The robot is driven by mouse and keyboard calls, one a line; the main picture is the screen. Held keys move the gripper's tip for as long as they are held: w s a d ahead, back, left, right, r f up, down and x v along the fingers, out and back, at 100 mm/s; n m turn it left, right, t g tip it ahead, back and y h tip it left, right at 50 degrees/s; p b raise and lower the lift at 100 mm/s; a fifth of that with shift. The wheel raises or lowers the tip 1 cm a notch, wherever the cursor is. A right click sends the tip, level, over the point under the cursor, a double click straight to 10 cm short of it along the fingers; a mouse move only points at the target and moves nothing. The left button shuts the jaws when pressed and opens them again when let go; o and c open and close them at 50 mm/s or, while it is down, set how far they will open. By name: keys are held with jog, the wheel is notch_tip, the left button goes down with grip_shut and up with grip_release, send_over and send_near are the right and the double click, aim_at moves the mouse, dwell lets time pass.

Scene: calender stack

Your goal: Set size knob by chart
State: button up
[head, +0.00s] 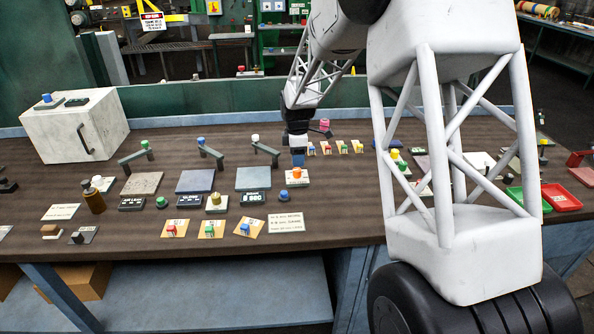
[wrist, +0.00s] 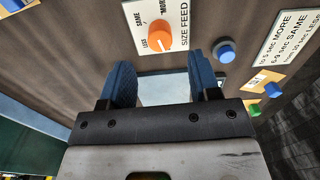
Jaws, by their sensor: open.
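The size knob (wrist: 158,35) is orange and sits on a white plate marked LESS, SAME, MORE and SIZE FEED. It also shows in the head view (head: 297,174). I cannot tell surely which mark its pointer meets.
A blue button (wrist: 225,52) stands between knob and chart; it also shows in the head view (head: 284,196). Cards with small coloured pieces (head: 246,228) lie in front.

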aim_at(297, 169)
jog(key=shift+f, duration=2.95)
jog(key=c, duration=0.9)
jog(key=shift+c, duration=0.2)
